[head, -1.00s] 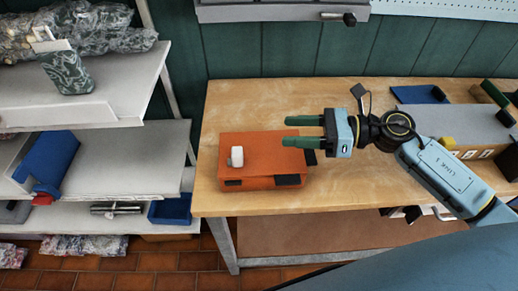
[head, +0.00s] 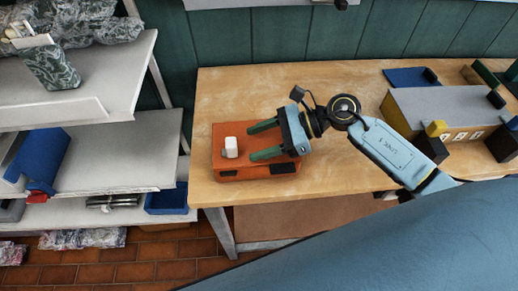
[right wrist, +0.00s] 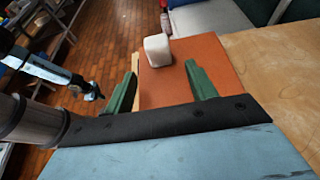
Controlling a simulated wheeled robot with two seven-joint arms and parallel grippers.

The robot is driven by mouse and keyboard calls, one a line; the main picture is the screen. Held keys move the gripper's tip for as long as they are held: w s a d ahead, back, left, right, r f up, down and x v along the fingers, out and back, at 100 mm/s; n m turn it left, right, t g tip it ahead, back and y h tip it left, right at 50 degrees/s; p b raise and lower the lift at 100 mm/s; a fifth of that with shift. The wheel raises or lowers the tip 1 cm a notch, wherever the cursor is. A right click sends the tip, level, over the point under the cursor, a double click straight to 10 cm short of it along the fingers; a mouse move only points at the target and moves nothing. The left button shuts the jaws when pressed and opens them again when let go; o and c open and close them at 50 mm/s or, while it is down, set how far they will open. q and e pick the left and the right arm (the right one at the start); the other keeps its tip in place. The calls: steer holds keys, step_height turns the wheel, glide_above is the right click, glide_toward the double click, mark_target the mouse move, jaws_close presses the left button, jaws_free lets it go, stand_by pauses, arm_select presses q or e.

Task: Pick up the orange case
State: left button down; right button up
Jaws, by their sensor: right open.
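The orange case (head: 226,168) lies flat on the left part of the wooden workbench, with a small white block (head: 231,147) on its top. My right gripper (head: 257,141) is open, with its green fingers spread above the right part of the case and pointing left toward the white block. In the right wrist view the case (right wrist: 185,82) shows between and beyond the fingers (right wrist: 163,82), and the white block (right wrist: 157,49) stands ahead of them. I cannot tell whether the fingers touch the case. My left gripper is not in the head view; an arm at the left of the wrist view shows no clear jaws.
The wooden workbench (head: 340,85) has free room behind the case. A grey and yellow unit (head: 440,108) and a blue tray (head: 408,78) stand at its right. A white shelf rack (head: 115,150) with bins and wrapped goods stands left of the bench.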

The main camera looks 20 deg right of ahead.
mark_target(245, 152)
steer(key=shift+x, duration=1.95)
jaws_close()
